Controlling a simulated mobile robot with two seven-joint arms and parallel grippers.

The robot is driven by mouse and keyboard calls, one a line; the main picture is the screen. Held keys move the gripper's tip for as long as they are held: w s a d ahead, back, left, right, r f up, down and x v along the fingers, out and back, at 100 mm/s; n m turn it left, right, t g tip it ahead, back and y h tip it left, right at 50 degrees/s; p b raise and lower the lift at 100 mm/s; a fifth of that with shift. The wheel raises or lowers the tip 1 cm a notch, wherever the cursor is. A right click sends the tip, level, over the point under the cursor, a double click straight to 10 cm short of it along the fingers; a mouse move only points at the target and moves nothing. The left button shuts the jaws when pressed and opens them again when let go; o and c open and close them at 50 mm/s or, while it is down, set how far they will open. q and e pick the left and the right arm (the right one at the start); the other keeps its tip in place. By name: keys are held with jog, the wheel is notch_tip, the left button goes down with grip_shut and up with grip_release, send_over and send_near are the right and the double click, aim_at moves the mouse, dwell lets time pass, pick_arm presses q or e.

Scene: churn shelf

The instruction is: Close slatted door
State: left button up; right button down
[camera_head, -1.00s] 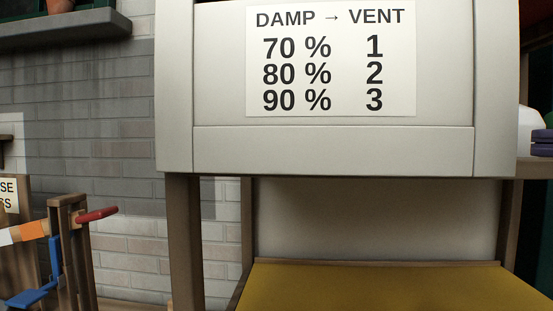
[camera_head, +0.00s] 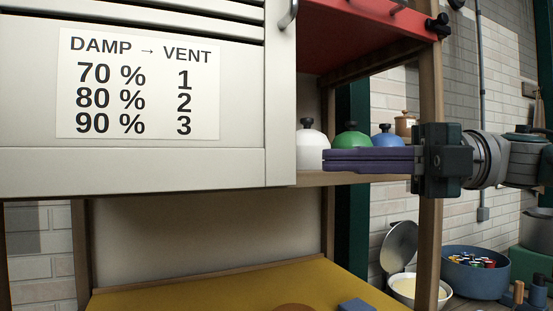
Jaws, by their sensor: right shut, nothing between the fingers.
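The white slatted door (camera_head: 130,172) fills the upper left of the head view. A paper damp-and-vent sign (camera_head: 140,85) is on it, with slats above the sign. A metal handle (camera_head: 288,14) is near its right edge. The shelf opening shows to the right of that edge, so the door does not cover it there. My right gripper (camera_head: 328,160) reaches in from the right at shelf height. Its long purple fingers are shut together, with tips just right of the door's lower right corner. I cannot tell whether they touch it. My left gripper is out of view.
White, green and blue domes (camera_head: 350,140) stand on the shelf behind my fingers. A red board (camera_head: 360,40) is above, and a wooden post (camera_head: 430,240) stands right. A yellow surface (camera_head: 220,290) lies below. Bowls and a blue pot (camera_head: 475,273) are at lower right.

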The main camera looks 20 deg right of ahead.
pick_arm(q)
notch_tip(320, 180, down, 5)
jog(key=b, duration=0.5)
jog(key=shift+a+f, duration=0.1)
pick_arm(e)
jog(key=w+d, duration=0.3)
jog(key=d, duration=0.6)
jog(key=shift+d, duration=0.2)
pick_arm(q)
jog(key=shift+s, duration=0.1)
pick_arm(e)
jog(key=shift+w, duration=0.1)
